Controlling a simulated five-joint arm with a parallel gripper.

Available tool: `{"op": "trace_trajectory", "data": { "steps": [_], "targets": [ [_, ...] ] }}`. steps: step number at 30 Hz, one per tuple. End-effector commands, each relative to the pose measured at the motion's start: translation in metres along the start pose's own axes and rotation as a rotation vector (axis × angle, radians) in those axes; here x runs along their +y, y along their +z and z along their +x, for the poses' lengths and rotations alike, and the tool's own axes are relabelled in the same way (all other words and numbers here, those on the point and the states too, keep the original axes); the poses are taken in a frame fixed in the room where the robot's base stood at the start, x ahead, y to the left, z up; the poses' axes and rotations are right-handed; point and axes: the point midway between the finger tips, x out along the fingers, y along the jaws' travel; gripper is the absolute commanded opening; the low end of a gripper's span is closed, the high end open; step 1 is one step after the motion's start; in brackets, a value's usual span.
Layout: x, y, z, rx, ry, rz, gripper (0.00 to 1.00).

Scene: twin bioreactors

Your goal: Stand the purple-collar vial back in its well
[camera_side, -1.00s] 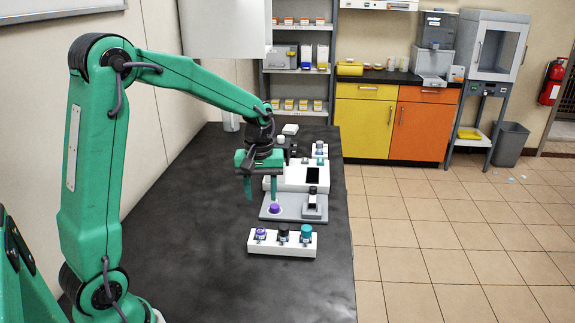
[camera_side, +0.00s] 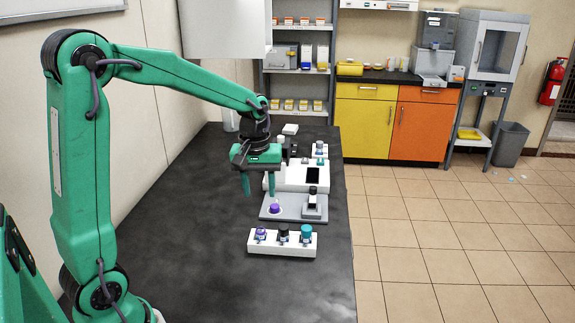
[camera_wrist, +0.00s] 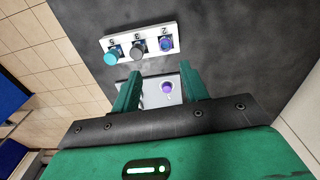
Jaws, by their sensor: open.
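A vial with a purple cap or collar (camera_side: 274,208) stands on the left part of a grey plate. In the wrist view it is a purple disc (camera_wrist: 167,88) between my fingers, farther down. My gripper (camera_side: 259,188) is open and empty, above and a little left of it in the side view. A white rack (camera_side: 282,250) in front of the plate holds three items: purple (camera_side: 260,234), black (camera_side: 283,234) and teal (camera_side: 306,233). The same rack (camera_wrist: 119,41) is beyond my fingertips in the wrist view. The lower parts of the rack items are hidden.
A black-topped device (camera_side: 312,198) stands on the right of the grey plate (camera_side: 295,215). A white instrument (camera_side: 290,180) with a dark screen is behind it, with more small items farther back. The dark bench (camera_side: 200,220) is clear to the left.

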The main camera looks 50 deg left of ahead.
Motion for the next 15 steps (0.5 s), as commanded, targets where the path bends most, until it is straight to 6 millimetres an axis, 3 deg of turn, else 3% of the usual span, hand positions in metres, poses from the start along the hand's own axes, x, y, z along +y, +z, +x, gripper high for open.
{"op": "trace_trajectory", "data": {
  "steps": [6,15],
  "targets": [
    [-0.004,0.033,-0.032,0.069,0.047,0.147,0.44],
    [-0.018,0.083,-0.065,0.176,0.107,0.372,0.44]
  ]
}}
